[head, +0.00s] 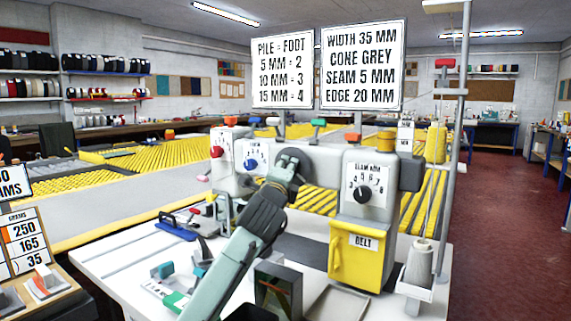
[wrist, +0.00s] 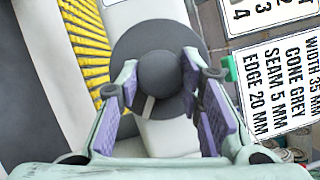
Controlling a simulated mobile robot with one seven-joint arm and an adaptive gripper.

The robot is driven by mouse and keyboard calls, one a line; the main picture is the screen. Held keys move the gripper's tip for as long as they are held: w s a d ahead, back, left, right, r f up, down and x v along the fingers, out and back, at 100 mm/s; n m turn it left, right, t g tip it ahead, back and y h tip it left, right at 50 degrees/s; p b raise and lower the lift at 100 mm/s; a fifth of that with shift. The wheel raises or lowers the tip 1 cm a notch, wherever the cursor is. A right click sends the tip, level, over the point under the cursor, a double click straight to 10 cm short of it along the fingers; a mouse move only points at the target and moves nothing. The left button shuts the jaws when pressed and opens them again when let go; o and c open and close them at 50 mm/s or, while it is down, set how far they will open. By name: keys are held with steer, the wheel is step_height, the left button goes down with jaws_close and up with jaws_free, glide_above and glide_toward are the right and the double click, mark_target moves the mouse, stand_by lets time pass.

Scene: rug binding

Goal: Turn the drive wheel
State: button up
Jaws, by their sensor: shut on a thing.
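The drive wheel is a dark grey disc with a round knob at its centre. It fills the upper middle of the wrist view (wrist: 135,45) and shows in the head view at the front of the sewing machine (head: 295,157). My gripper (wrist: 160,85) has its purple-padded fingers on either side of the knob (wrist: 162,70) and is shut on it. In the head view my gripper (head: 284,172) reaches up from below and covers part of the wheel. A short light mark shows below the knob in the wrist view.
The machine has a seam dial (head: 363,195), a blue knob (head: 250,164) and a yellow BELT door (head: 355,255). Signs (head: 361,65) stand above. A cone (head: 420,262) stands at right, and tools, including a blue-handled one (head: 177,228), lie on the white table (head: 105,267). The red floor at right is clear.

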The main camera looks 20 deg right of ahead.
steer(key=shift+r+n+g+y+p, duration=0.15)
steer(key=shift+n+g+p, duration=0.6)
steer(key=shift+n+p, duration=1.1)
steer(key=shift+r+n+g+y+p, duration=0.15)
steer(key=shift+n+g+p, duration=0.65)
steer(key=shift+n+p, duration=1.05)
steer(key=shift+r+n+g+y+p, duration=0.15)
steer(key=shift+n+g+p, duration=0.6)
steer(key=shift+n+p, duration=1.05)
steer(key=shift+f, duration=0.15)
steer(key=o, duration=1.2)
steer(key=shift+c, duration=0.2)
steer(key=shift+a, duration=0.1)
